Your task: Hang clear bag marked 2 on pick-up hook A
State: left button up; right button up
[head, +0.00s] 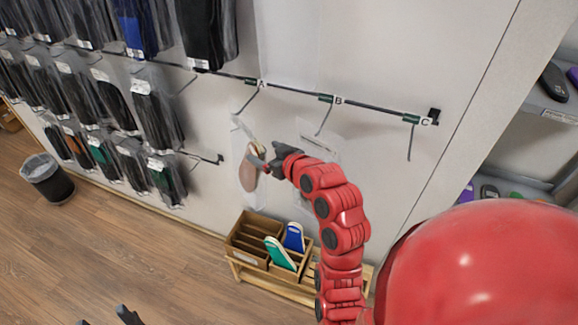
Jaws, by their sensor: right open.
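Hook A (245,104) juts from the wall rail under its label A. A clear bag with a brown insole (248,176) hangs just below the tip of hook A. I cannot tell whether its top is threaded on the hook, and no number is readable. My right gripper (262,160) is open at the bag's right side, its fingers overlapping the bag in the picture. Another faint clear bag (316,141) shows behind my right arm, below hook B (324,120). My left gripper (105,319) shows only as two dark, spread fingertips at the bottom edge.
Hook C (410,142) is bare on the right. Packed insoles in clear bags (155,105) fill the racks at left. A wooden box (252,240) with a blue and a green insole stands below on a low bench. A bin (50,178) stands at left; the floor is clear.

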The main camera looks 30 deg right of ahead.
jog(key=s+p, duration=0.1)
jog(key=r+p, duration=0.1)
jog(key=p, duration=0.1)
jog(key=shift+s+d+r+p, duration=0.25)
jog(key=shift+s+p, duration=0.05)
jog(key=shift+s, duration=0.05)
jog(key=p+v, duration=0.9)
jog(key=p, duration=0.2)
jog(key=shift+s+f, duration=0.3)
jog(key=shift+s, duration=0.05)
jog(key=shift+a, duration=0.1)
